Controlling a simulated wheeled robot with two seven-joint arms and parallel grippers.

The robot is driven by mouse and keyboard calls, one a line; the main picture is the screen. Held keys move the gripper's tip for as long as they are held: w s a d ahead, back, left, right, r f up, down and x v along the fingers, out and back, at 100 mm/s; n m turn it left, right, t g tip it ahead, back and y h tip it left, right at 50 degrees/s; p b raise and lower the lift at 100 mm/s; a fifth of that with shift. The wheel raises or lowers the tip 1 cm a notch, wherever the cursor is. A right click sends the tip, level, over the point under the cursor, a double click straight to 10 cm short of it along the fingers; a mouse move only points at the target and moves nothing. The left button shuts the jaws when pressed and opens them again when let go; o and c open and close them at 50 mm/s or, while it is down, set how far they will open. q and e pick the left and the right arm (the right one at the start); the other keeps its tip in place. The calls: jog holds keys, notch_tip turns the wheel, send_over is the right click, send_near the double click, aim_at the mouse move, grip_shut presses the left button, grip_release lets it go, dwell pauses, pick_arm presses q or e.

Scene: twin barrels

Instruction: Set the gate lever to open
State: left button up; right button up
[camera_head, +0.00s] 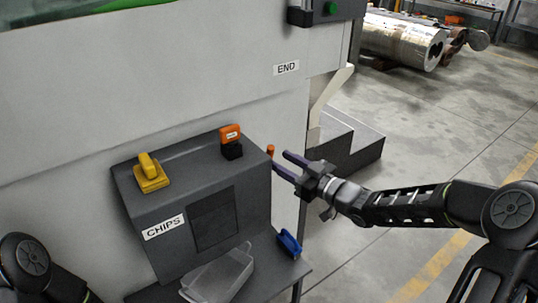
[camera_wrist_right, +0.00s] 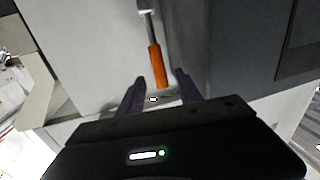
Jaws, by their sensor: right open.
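The gate lever is a metal rod with an orange grip (camera_wrist_right: 157,66). In the head view only a small part of its orange grip (camera_head: 270,150) shows at the right side of the grey CHIPS box (camera_head: 150,262). My right gripper (camera_head: 280,162) is open, with its dark fingers pointing left at the lever. In the right wrist view the orange grip's end lies near the gap between the two fingertips (camera_wrist_right: 160,78), and no clear contact shows. My left gripper is out of view; only part of my left arm shows at the lower left.
On the box stand a yellow handled block (camera_head: 151,174) and an orange-and-black item (camera_head: 231,142). A clear tray (camera_head: 217,276) and a blue-handled item (camera_head: 289,243) lie on the shelf below. Grey steps (camera_head: 350,150) stand behind my right gripper. Open floor lies right.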

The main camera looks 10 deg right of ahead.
jog(key=x, duration=0.5)
jog(key=shift+w+a+b, duration=0.15)
jog(key=shift+w+b, duration=0.15)
jog(key=shift+c, duration=0.4)
grip_shut()
dwell(0.7)
